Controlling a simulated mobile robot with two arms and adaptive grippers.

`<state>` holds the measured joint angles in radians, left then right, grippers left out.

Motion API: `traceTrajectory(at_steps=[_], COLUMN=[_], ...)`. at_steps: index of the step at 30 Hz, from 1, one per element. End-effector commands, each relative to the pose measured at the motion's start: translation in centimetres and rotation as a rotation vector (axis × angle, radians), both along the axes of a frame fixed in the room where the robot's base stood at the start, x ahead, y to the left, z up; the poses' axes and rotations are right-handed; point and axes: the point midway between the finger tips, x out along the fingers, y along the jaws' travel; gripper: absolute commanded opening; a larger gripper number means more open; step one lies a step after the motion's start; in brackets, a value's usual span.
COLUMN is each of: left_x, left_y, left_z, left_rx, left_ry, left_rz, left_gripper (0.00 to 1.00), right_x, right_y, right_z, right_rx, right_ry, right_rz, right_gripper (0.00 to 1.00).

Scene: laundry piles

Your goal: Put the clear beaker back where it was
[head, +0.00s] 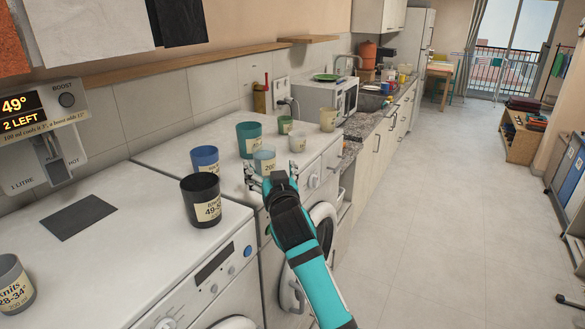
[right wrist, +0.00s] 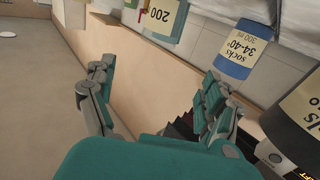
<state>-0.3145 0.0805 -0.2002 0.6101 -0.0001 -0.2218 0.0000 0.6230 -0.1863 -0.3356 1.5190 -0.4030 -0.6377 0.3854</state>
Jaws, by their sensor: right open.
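My left gripper is not in view.
A blue cup (head: 205,161) and a black cup (head: 202,199) stand to the left. A dark flat pad (head: 78,216) lies on the left machine.

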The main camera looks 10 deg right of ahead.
Motion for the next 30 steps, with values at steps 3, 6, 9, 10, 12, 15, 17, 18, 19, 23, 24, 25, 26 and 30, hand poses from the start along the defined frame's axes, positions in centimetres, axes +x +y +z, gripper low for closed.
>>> traceTrajectory(at_steps=[3, 6, 9, 10, 12, 15, 17, 18, 19, 23, 24, 25, 26, 30], left_x=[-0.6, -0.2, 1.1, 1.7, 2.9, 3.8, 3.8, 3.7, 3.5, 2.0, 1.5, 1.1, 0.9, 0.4], left_y=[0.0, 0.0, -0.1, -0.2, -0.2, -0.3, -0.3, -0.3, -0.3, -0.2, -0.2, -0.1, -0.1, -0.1], left_z=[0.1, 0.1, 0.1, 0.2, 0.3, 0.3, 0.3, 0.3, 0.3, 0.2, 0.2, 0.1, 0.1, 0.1], left_rx=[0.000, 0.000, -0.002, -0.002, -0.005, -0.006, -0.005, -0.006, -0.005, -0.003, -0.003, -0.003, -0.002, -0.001], left_ry=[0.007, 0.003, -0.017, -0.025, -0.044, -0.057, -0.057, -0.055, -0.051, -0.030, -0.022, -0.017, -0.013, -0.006], left_rz=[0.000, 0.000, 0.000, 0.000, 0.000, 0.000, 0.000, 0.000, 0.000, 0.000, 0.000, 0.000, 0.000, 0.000], left_gripper=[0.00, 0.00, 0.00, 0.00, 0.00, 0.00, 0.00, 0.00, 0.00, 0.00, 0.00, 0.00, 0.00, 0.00], right_x=[0.1, 0.1, -0.1, -0.3, -1.1, -3.0, -4.5, -5.5, -6.2, -8.9, -9.4, -9.7, -9.9, -11.1], right_y=[-0.2, -0.2, -0.3, -0.5, -1.1, -2.5, -3.4, -4.0, -4.5, -6.0, -6.3, -6.5, -6.6, -7.2], right_z=[0.0, 0.0, -0.3, -0.6, -1.8, -3.9, -5.1, -6.0, -6.7, -11.4, -13.3, -14.8, -16.3, -23.9], right_rx=[0.000, 0.000, 0.001, 0.003, 0.006, 0.015, 0.019, 0.023, 0.022, 0.011, 0.003, -0.002, -0.008, -0.039], right_ry=[0.001, 0.001, 0.001, 0.001, -0.001, -0.008, -0.016, -0.020, -0.021, 0.014, 0.039, 0.059, 0.081, 0.205], right_rz=[0.000, 0.000, 0.001, 0.002, 0.007, 0.017, 0.024, 0.029, 0.031, 0.041, 0.043, 0.045, 0.046, 0.050], right_gripper=[0.85, 0.85, 0.85, 0.85, 0.85, 0.85, 0.85, 0.85, 0.85, 0.85, 0.85, 0.85, 0.85, 0.85])
